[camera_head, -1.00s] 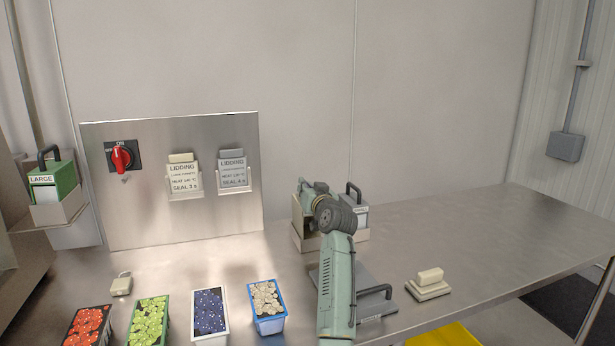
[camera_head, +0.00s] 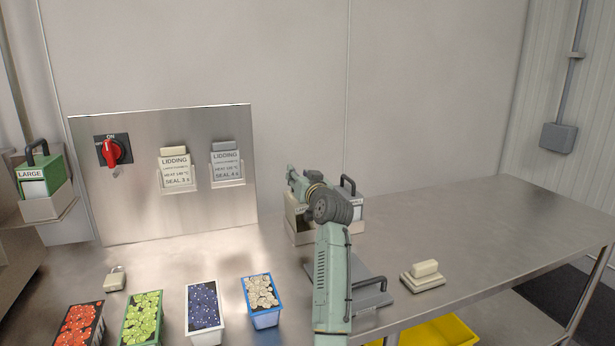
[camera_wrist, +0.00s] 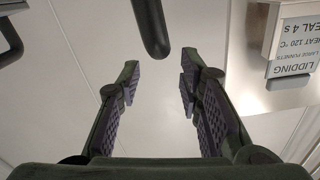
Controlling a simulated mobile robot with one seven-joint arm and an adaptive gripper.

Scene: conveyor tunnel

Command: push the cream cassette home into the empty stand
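A cream stand (camera_head: 303,239) is on the bench at mid-picture in the head view. A pale cassette (camera_head: 357,207) with a black handle sits at its right side. My arm covers much of the stand, so I cannot tell whether a cream cassette is behind it. My gripper (camera_wrist: 160,66) is at the stand, mostly hidden in the head view. In the wrist view its two padded fingers are wide apart with nothing between the pads. A dark rounded bar (camera_wrist: 150,26), perhaps a handle, ends just beyond the fingertips.
A green LARGE cassette (camera_head: 37,175) sits in a left stand (camera_head: 48,207). A steel panel (camera_head: 128,208) carries a red switch (camera_head: 111,153) and two cards. Several punnets line the front. A grey plate (camera_head: 370,298) with a handle and a cream block (camera_head: 424,269) lie right. The far right bench is clear.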

